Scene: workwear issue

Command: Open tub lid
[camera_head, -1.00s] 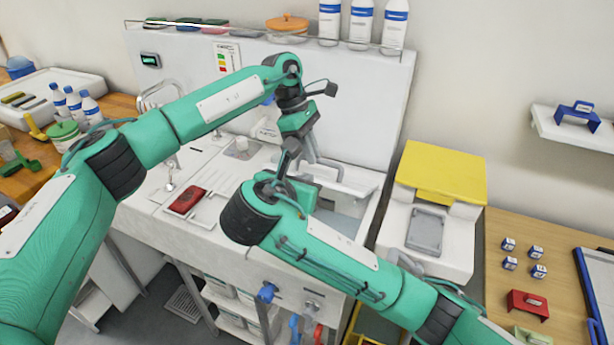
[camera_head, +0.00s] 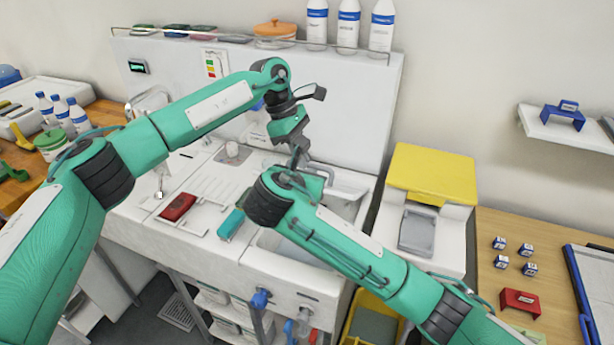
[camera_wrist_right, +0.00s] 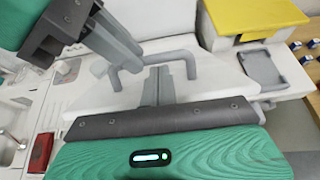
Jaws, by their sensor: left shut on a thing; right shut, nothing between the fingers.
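The white tub (camera_head: 290,286) is set in the counter in the middle of the head view, its interior partly visible. Its pale lid (camera_wrist_right: 205,78) looks tilted up in the right wrist view, with a grey bar handle (camera_wrist_right: 150,62) on it. My left gripper (camera_head: 295,158) is shut on the handle; its fingers also show in the right wrist view (camera_wrist_right: 126,56). My right gripper (camera_wrist_right: 164,88) is shut and empty, close to the lid; I cannot tell whether it touches. In the head view my right wrist hides its fingertips and part of the lid.
A red item (camera_head: 177,207) and a teal item (camera_head: 231,225) lie on the counter left of the tub. A yellow-topped white unit (camera_head: 430,172) stands to the right. Bottles (camera_head: 348,25) and an orange pot (camera_head: 275,30) stand on the shelf above.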

